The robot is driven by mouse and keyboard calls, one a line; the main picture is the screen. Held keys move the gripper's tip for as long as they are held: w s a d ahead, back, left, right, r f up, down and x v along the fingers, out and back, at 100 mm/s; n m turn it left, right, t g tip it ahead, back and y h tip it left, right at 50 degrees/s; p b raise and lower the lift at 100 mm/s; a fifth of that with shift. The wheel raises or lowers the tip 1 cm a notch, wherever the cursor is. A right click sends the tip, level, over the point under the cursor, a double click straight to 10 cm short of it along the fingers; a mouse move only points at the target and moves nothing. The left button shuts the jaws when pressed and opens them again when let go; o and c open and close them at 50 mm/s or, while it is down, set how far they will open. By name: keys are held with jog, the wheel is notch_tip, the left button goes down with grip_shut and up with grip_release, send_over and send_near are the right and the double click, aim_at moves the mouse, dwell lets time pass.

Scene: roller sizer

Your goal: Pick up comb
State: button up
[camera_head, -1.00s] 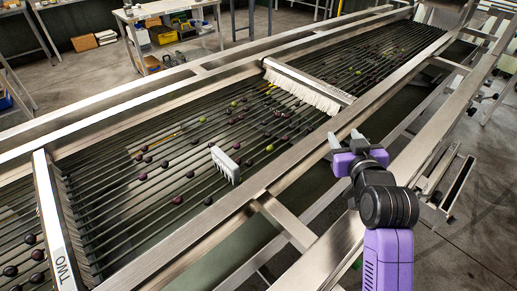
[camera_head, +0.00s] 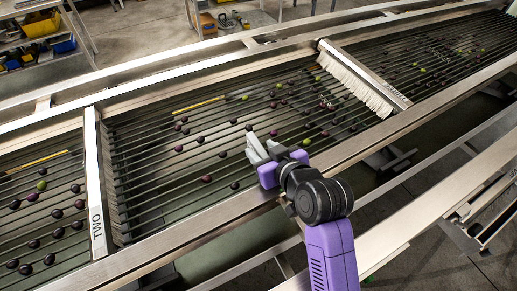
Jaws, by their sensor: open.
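My gripper (camera_head: 266,147) reaches over the roller bed (camera_head: 165,150) of the sizer from the lower right, its grey fingers apart. Its purple body and black wrist stand over the near rail. The comb, pale with short teeth, cannot be made out now. One second ago it stood on the rollers between the bar marked TWO and the white brush.
Dark, red and green olives lie scattered on the rollers. The bar marked TWO (camera_head: 96,190) crosses at left, and a white brush (camera_head: 350,79) hangs across at right. A metal rail (camera_head: 195,218) runs along the near side. A yellow stick (camera_head: 198,105) lies on the bed.

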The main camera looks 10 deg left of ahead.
jog(key=shift+x, duration=1.45)
grip_shut()
jog(key=shift+r, duration=0.1)
